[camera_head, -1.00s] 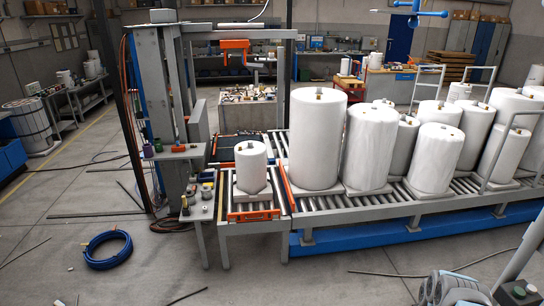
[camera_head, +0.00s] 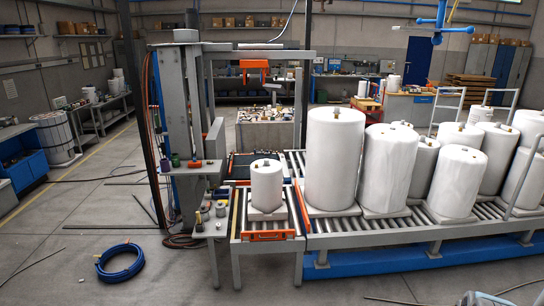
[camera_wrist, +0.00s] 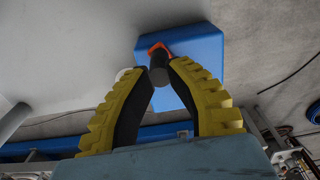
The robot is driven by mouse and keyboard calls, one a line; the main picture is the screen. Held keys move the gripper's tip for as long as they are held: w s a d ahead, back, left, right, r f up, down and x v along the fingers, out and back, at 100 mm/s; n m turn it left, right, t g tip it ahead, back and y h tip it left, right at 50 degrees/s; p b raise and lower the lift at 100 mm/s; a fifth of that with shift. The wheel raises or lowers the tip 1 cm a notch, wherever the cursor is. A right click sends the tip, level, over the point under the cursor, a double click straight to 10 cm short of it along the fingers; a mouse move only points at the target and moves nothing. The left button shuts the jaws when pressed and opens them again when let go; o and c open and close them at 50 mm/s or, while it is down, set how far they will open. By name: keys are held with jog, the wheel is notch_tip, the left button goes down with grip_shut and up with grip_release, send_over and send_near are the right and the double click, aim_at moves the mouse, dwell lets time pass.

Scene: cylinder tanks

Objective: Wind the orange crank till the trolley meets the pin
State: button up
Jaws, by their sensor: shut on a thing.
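In the wrist view, my gripper (camera_wrist: 157,72) has its yellow-ribbed fingers drawn together on a dark round knob (camera_wrist: 158,76). An orange crank (camera_wrist: 158,48) shows just behind the knob, against a blue box (camera_wrist: 205,48). The fingers hide part of the knob and crank. In the head view, an orange trolley-like block (camera_head: 254,71) hangs under the beam of a grey gantry (camera_head: 262,52). I cannot make out the pin. My gripper and the crank do not show in the head view.
White wrapped cylinders (camera_head: 335,158) stand on a roller conveyor (camera_head: 385,228) with a blue base. A smaller cylinder (camera_head: 266,186) stands on the short front section. A coiled blue hose (camera_head: 120,262) and loose rods lie on the floor at left.

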jog(key=shift+o, duration=0.2)
jog(key=shift+w+d+f+b, duration=0.2)
jog(key=shift+w+f+b, duration=0.15)
jog(key=shift+b, duration=0.7)
jog(key=b, duration=0.2)
jog(key=shift+w+d+b, duration=0.25)
jog(key=shift+d+b, duration=0.1)
jog(key=shift+d, duration=0.05)
jog(key=shift+d+r+b, duration=0.1)
jog(key=shift+r+b, duration=0.2)
jog(key=shift+w, duration=0.1)
jog(key=shift+w+d+f+b, duration=0.15)
jog(key=shift+d+f+b, duration=0.1)
jog(key=shift+b, duration=0.9)
jog(key=w+b, duration=0.1)
jog(key=b, duration=0.2)
jog(key=shift+d+b, duration=0.3)
jog(key=shift+b, duration=0.05)
jog(key=shift+d+r+b, duration=0.15)
jog(key=shift+r+b, duration=0.2)
jog(key=shift+b, duration=0.3)
jog(key=shift+c, duration=0.2)
